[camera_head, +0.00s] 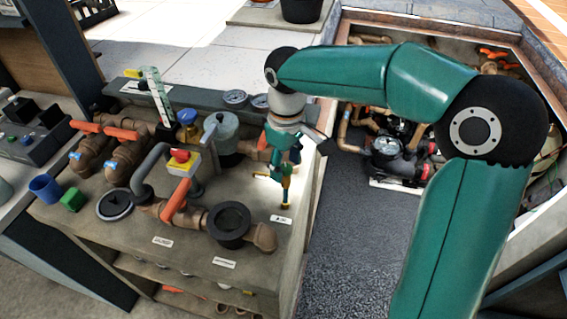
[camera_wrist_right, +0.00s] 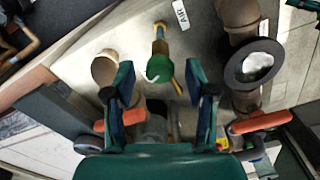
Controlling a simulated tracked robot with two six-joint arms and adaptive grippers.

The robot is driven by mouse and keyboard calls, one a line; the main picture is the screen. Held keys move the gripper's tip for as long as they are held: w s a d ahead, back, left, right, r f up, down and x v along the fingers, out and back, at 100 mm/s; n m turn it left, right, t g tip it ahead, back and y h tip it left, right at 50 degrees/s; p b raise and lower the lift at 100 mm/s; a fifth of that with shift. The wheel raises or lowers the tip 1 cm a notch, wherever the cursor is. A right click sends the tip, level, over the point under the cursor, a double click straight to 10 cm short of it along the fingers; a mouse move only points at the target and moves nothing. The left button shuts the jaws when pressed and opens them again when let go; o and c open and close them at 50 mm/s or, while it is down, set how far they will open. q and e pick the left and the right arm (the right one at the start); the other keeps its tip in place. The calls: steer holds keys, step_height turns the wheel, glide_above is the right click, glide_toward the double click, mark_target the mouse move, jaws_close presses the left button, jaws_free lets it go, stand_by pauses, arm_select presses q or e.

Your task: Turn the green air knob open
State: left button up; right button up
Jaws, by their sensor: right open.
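The green air knob (camera_wrist_right: 160,67) sits on a brass fitting beside a white label reading AIR (camera_wrist_right: 180,14). In the head view, the brass fitting (camera_head: 286,201) stands near the right edge of the bench, just below the gripper. My right gripper (camera_head: 281,160) reaches down over it from the right. In the wrist view, my right gripper (camera_wrist_right: 159,76) is open, with one finger on each side of the knob. I cannot tell whether a finger touches it. My left gripper is not in view.
Around it on the bench (camera_head: 190,262) stand a black-ringed pipe opening (camera_head: 229,223), an orange lever (camera_head: 176,200), a red button on a yellow box (camera_head: 181,160) and a grey valve (camera_head: 221,130).

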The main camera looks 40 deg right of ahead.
mark_target(286, 167)
step_height(286, 167, up, 12)
stand_by(0.6)
steer(key=shift+f, duration=0.1)
